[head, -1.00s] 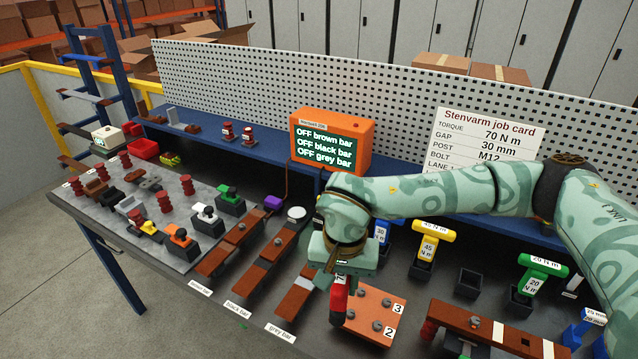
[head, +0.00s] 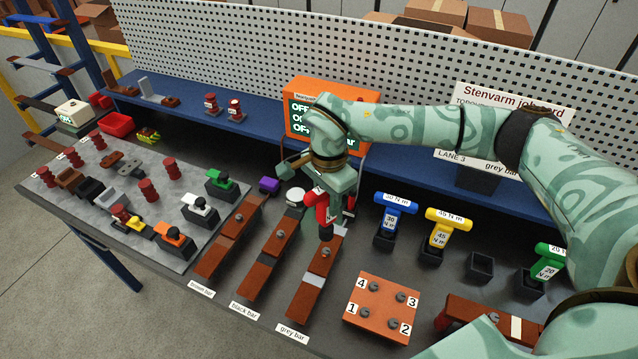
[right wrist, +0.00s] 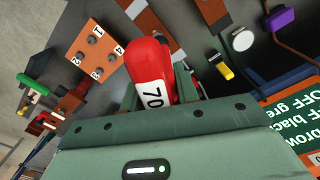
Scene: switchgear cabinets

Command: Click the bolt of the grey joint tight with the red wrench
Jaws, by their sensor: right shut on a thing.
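My right gripper (head: 332,190) is shut on the red wrench (head: 321,209), which hangs head down. In the right wrist view the red wrench (right wrist: 150,75) shows its "70" label between the jaws. The grey bar (head: 304,298) is a brown bar with a light grey band (head: 313,279) across its joint. A bolt (head: 326,253) stands on its far part. The wrench's lower end is just behind this bolt in the picture and looks apart from it; the exact height is unclear. My left gripper is not in view.
The black bar (head: 259,273) and brown bar (head: 226,249) lie to the left. An orange plate (head: 381,306) with numbered bolts is to the right. Blue (head: 391,212) and yellow (head: 441,232) wrenches stand beyond it. An orange display (head: 300,95) is behind, partly hidden by my arm.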

